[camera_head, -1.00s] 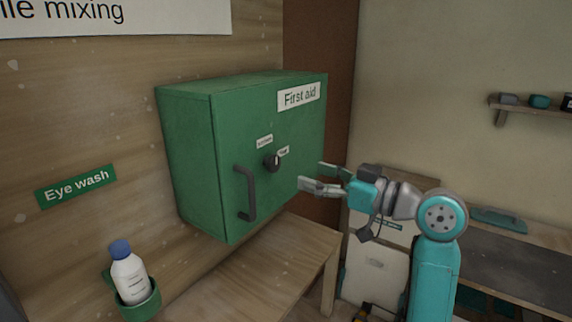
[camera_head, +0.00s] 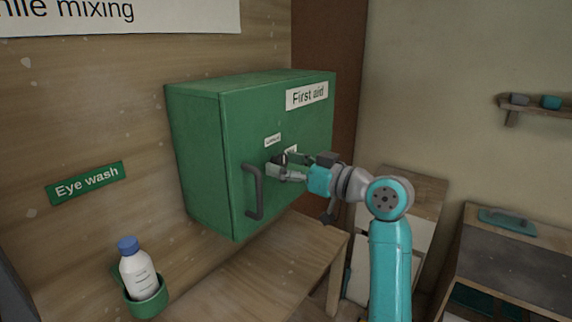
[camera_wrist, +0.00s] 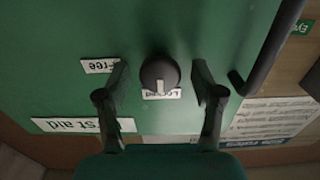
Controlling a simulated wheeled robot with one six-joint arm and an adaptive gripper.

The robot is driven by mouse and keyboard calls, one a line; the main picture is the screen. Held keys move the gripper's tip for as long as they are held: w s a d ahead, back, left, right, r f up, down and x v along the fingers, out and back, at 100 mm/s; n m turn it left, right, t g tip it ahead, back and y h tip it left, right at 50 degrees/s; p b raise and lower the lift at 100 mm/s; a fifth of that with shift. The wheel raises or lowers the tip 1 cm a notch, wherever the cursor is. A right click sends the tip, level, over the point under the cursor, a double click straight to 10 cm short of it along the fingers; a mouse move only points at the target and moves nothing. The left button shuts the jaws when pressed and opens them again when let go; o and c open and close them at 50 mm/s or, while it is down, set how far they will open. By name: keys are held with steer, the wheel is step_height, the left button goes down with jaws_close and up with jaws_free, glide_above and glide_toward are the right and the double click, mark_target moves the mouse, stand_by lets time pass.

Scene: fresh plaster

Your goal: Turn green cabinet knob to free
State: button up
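The green first aid cabinet (camera_head: 206,150) hangs on the wooden wall, its door closed. Its dark round knob (camera_wrist: 158,74) has a pale pointer mark, which points at the "Locked" label (camera_wrist: 163,94) in the wrist view. The "Free" label (camera_wrist: 98,66) is to the left of the knob there, upside down. My gripper (camera_wrist: 160,80) is open, with one finger on each side of the knob and gaps between fingers and knob. In the head view my gripper (camera_head: 276,166) is at the door and largely hides the knob.
A dark door handle (camera_head: 254,192) stands out left of my gripper. A wooden bench (camera_head: 262,262) is below the cabinet. An eye wash bottle (camera_head: 138,272) sits in a green holder (camera_head: 148,304) at lower left. A wall shelf (camera_head: 540,108) is at right.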

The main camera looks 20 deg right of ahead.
jaws_close()
steer(key=shift+m, duration=0.3)
steer(key=m, duration=1.3)
steer(key=shift+m, duration=2.1)
